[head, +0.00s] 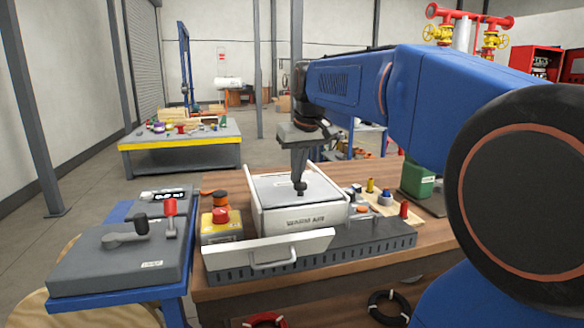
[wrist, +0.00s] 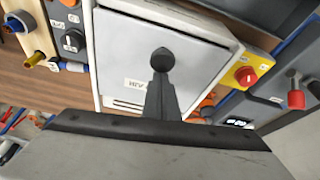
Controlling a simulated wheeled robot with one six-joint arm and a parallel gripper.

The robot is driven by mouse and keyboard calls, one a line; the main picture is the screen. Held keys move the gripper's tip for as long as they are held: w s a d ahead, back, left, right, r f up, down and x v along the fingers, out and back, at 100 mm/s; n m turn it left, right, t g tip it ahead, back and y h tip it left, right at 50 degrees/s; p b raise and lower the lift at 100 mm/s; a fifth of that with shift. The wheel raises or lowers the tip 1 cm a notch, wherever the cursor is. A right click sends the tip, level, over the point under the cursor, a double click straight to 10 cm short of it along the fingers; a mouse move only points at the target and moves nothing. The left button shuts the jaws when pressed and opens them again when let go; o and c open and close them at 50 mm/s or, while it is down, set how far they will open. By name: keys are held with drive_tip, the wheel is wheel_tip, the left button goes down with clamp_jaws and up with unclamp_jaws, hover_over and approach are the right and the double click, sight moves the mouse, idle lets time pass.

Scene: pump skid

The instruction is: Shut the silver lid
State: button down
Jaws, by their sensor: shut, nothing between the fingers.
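The silver lid (head: 272,188) is a flat pale grey panel on top of a white box (head: 305,222) on the wooden bench. It lies flat or nearly so within the box's rim; I cannot tell whether it is fully seated. My gripper (head: 300,189) is shut and empty, pointing down at the middle of the lid. Its tip is at or very near the lid's surface; contact is not clear. In the wrist view, the shut gripper (wrist: 162,60) covers part of the lid (wrist: 125,45).
A white front panel with a handle (head: 310,243) stands before the box. A yellow box with a red button (head: 221,222) is at its left, and small knobs and a green container (head: 417,180) at its right. A grey lever panel (head: 120,255) stands further left.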

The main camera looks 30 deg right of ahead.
drive_tip(key=shift+s+a, duration=0.2)
drive_tip(key=shift+s, duration=0.6)
drive_tip(key=shift+s+a+f, duration=0.1)
drive_tip(key=shift+s, duration=0.1)
drive_tip(key=w, duration=0.4)
drive_tip(key=shift+w+d+r, duration=0.2)
drive_tip(key=shift+d+r, duration=0.05)
drive_tip(key=shift+r, duration=0.05)
drive_tip(key=v, duration=1)
drive_tip(key=shift+s+r, duration=0.1)
